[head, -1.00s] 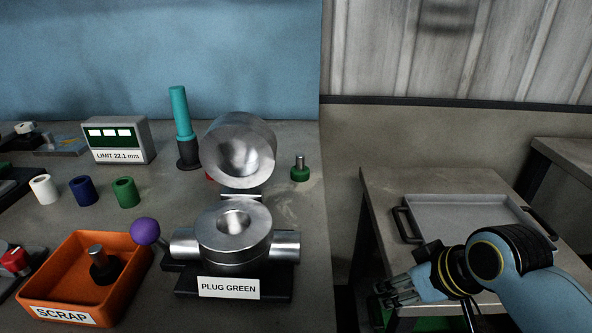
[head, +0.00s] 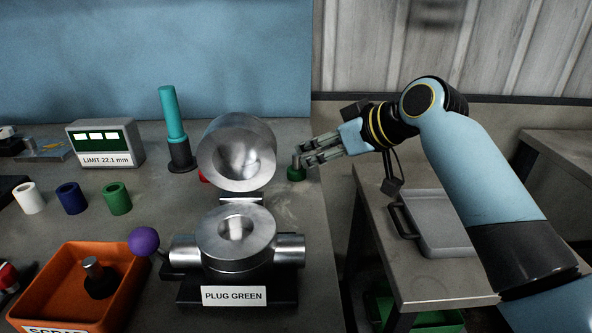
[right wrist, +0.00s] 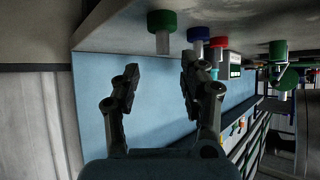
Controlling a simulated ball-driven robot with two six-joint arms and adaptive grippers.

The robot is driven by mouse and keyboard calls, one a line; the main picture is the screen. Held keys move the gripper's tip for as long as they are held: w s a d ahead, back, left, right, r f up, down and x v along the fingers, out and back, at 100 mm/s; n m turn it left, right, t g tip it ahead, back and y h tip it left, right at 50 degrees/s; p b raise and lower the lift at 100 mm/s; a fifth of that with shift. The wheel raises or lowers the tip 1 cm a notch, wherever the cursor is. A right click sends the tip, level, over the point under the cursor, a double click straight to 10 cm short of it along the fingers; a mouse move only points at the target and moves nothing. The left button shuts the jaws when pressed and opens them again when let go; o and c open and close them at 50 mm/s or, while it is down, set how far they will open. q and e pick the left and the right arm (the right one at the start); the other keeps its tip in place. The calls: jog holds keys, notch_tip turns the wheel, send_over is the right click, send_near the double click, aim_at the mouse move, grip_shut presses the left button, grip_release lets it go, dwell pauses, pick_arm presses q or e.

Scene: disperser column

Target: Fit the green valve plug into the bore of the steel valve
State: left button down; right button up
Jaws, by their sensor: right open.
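The green valve plug (head: 296,173) stands on the bench near its right edge, with a grey stem pointing up. It also shows in the right wrist view (right wrist: 162,21), beyond the fingertips. The steel valve (head: 212,252) stands at the front with a "PLUG GREEN" label; its bore (head: 238,227) faces up and looks empty. Its round steel cover (head: 237,155) is tilted open behind it. My right gripper (head: 306,150) is open and empty, its fingertips close beside the plug's stem at the right; contact is not clear. My left gripper is not in view.
A blue plug (right wrist: 200,33) and red plug (right wrist: 218,42) stand near the green one. An orange scrap bin (head: 35,288) and purple knob (head: 143,241) lie left of the valve. A teal-handled tool (head: 171,115) stands behind. A grey tray (head: 445,235) is on the right-hand table.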

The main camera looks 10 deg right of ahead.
aim_at(300, 156)
jog(key=x, duration=0.5)
jog(key=shift+w+a+f, duration=0.1)
jog(key=shift+a, duration=0.15)
grip_shut()
